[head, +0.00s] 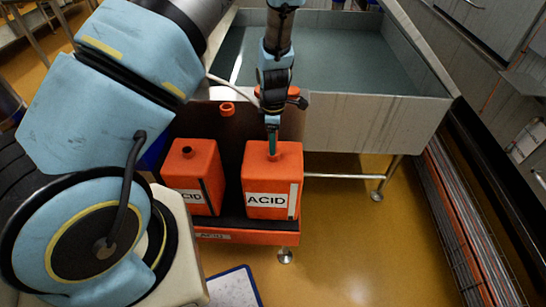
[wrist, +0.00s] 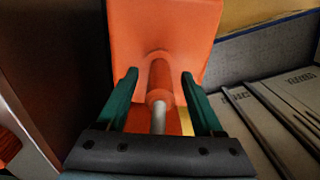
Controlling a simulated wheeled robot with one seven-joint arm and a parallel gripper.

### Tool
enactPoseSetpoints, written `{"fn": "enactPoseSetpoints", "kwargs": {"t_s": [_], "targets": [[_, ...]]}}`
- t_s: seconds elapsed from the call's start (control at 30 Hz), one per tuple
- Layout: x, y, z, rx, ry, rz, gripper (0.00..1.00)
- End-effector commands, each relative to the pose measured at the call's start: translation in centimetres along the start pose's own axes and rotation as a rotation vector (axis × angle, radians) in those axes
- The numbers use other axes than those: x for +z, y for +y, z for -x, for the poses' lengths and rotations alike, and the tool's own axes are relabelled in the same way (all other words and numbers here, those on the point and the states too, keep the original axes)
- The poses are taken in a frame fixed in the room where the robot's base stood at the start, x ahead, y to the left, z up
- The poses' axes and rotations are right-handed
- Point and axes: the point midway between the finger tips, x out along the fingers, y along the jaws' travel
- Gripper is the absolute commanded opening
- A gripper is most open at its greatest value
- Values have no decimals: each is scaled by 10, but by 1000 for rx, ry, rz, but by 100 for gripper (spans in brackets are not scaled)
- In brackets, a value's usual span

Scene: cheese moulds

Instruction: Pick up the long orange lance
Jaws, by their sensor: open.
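An orange cylinder with a pale grey rod (wrist: 159,118), which looks like the lance, stands at the top of the right orange ACID container (head: 268,178). In the wrist view the orange cylinder (wrist: 159,80) rises from the container's top face (wrist: 175,30). My gripper (head: 272,148) points down over this container. Its green fingers (wrist: 160,78) are open, one on each side of the cylinder, with visible gaps. In the head view my gripper and arm hide most of the lance. How far it goes into the container is hidden.
A second orange ACID container (head: 193,178) with an open neck stands to the left. Both stand on a low orange-edged base (head: 245,237) before a dark panel. Behind is a large grey metal basin (head: 370,125). Yellow floor is free to the right.

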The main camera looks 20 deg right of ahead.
Motion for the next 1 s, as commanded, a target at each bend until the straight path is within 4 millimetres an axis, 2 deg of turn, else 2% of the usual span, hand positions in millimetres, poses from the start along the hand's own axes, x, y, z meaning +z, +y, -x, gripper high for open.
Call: {"fn": "enactPoseSetpoints", "kwargs": {"t_s": [0.3, 0.9, 1.0], "targets": [[0, 0, -7, 0, -1, 0, 68], [0, 0, -6, 0, -1, 0, 1], [0, 0, -6, 0, -1, 0, 0]]}}
